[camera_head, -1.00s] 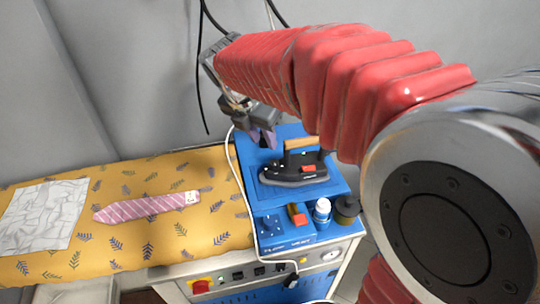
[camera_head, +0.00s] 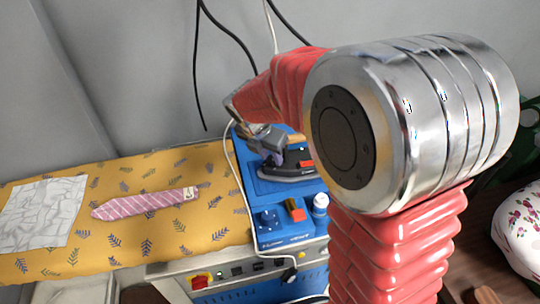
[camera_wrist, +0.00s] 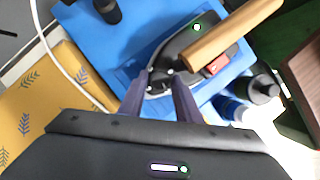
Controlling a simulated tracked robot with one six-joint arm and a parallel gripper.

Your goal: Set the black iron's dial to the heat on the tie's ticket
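The black iron (camera_head: 290,172) with a wooden handle and a red part sits on the blue stand; my arm covers part of it in the head view. In the wrist view, the iron (camera_wrist: 182,42) shows a green light, and a small dark, dial-like part (camera_wrist: 158,79) lies by the fingertips. My gripper (camera_head: 275,157) is just above the iron's left end. In the wrist view, its two fingers (camera_wrist: 159,84) are apart on either side of that part; contact is unclear. The pink striped tie (camera_head: 143,204) lies on the board with a white ticket (camera_head: 190,193), too small to read.
The yellow patterned ironing board (camera_head: 120,245) holds a white folded cloth (camera_head: 40,215) at left. The blue stand (camera_head: 248,190) also carries a red-topped block (camera_head: 296,210) and a white-and-blue bottle (camera_head: 320,205). A white cord runs along its left edge.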

